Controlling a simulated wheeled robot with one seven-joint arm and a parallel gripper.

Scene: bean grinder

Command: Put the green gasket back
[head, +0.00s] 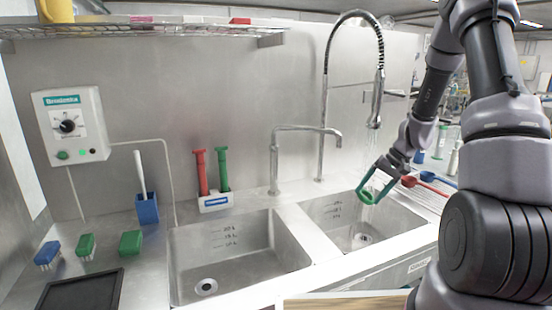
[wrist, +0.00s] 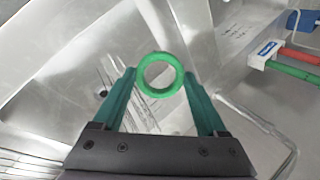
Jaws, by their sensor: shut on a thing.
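The green gasket (wrist: 142,77) is a plain ring, held between the tips of my gripper (wrist: 160,74). My gripper's teal fingers are shut on the ring from its two sides. In the head view the gasket (head: 367,198) is at the end of my gripper (head: 374,190), in the air above the right sink basin (head: 335,228). The ring's hole is open and nothing passes through it. I cannot tell any empty seat for the gasket in these views.
A thin faucet (head: 305,131) and a tall spring faucet (head: 325,95) stand behind the basins. Red and green handled tools (head: 223,168) stand in a white holder. A blue cup (head: 147,208), brushes (head: 86,245) and a black tray (head: 80,292) are at left. Red and blue spoons (head: 432,177) lie right.

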